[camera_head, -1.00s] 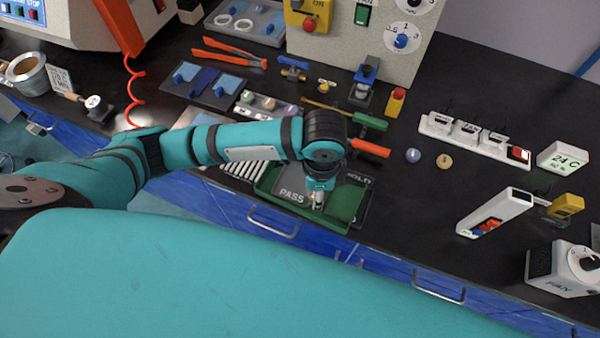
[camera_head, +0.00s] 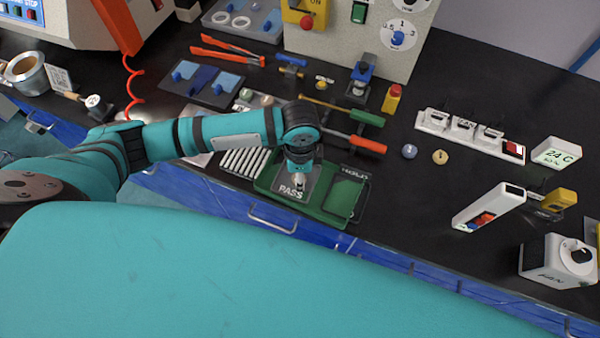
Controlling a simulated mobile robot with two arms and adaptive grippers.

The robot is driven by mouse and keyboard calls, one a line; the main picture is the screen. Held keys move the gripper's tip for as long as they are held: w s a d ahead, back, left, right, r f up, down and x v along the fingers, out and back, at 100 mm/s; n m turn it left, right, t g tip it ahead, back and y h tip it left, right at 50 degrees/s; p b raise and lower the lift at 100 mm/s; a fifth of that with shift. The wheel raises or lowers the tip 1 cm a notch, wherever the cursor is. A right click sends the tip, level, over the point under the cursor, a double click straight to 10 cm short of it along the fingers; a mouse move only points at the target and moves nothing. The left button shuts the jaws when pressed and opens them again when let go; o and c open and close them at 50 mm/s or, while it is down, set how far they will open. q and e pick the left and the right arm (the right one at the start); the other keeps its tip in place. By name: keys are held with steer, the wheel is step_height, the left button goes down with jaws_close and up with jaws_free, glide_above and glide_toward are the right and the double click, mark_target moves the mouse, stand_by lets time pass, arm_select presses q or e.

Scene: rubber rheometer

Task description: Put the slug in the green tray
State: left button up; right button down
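The green tray (camera_head: 344,198) lies near the front edge of the black bench, with a grey PASS panel (camera_head: 291,192) at its left part. My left gripper (camera_head: 298,183) points down over this PASS part. Its fingertips are small and partly covered by the wrist, so I cannot tell whether they are open or hold anything. I cannot make out for sure which piece is the slug. A blue-grey round piece (camera_head: 409,151) and a tan round piece (camera_head: 440,157) lie on the bench right of the tray. No slug shows on the tray's visible floor. My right gripper is out of view.
A dark HOLD tray (camera_head: 359,169) adjoins the green tray. Behind are orange-handled (camera_head: 368,144) and green-handled (camera_head: 367,117) tools. A white ribbed rack (camera_head: 243,161) stands left of the tray. A white switch strip (camera_head: 463,130) is at right. The bench right of the tray is mostly clear.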

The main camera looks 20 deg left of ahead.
arm_select(q)
steer(key=o, duration=0.4)
steer(key=shift+o, duration=0.3)
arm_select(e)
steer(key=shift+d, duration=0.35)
arm_select(q)
step_height(320, 180, up, 12)
steer(key=shift+b, duration=0.35)
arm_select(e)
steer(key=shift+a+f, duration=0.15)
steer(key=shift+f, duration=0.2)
